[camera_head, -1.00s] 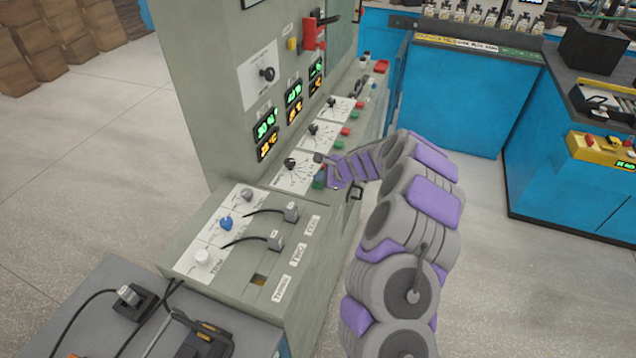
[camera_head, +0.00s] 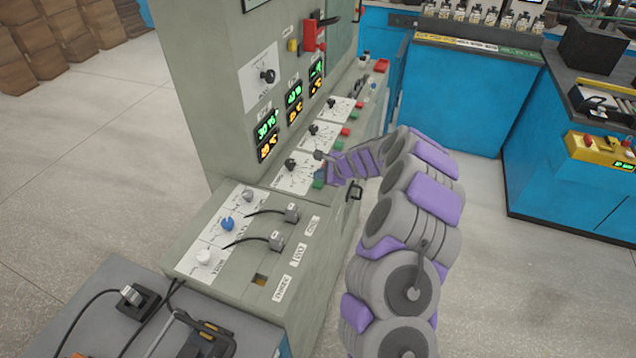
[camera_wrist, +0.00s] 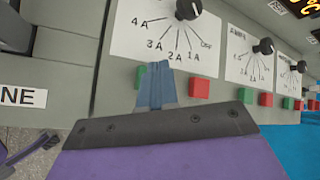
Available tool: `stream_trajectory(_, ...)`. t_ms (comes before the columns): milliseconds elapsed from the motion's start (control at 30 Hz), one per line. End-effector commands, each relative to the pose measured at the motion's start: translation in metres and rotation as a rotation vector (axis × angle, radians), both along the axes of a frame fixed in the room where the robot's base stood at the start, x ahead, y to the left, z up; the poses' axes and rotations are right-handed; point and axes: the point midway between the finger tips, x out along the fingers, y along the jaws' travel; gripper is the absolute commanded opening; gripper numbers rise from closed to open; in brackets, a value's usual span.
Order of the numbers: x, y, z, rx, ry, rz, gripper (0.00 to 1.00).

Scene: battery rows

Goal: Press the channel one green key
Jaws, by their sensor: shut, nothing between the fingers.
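The channel one green key (camera_head: 318,183) sits at the panel's front edge, below the nearest dial plate. In the wrist view, only a sliver of green (camera_wrist: 139,76) shows at the left of my fingers, which hide the rest. My gripper (camera_wrist: 155,75) is shut and empty, its fingertips in front of that key below the "2A" and "3A" marks. I cannot tell whether they touch the key. The channel one red key (camera_wrist: 199,88) is just right of the fingers. In the head view, my gripper (camera_head: 324,160) is over the panel's edge by the keys.
Channel two's green key (camera_wrist: 245,95) and red key (camera_wrist: 265,99) lie farther right. The channel one dial knob (camera_wrist: 188,9) stands above the fingers. A black handle (camera_head: 355,190) projects from the cabinet's front below my gripper. Two cabled plugs (camera_head: 277,240) stand on the near panel.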

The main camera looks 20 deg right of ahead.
Motion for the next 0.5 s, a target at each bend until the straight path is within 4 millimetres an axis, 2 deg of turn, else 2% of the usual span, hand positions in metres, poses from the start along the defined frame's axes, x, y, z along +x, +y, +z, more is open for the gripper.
stream_trajectory(500,0.0,0.0,0.045,-0.001,0.0,0.001,0.0)
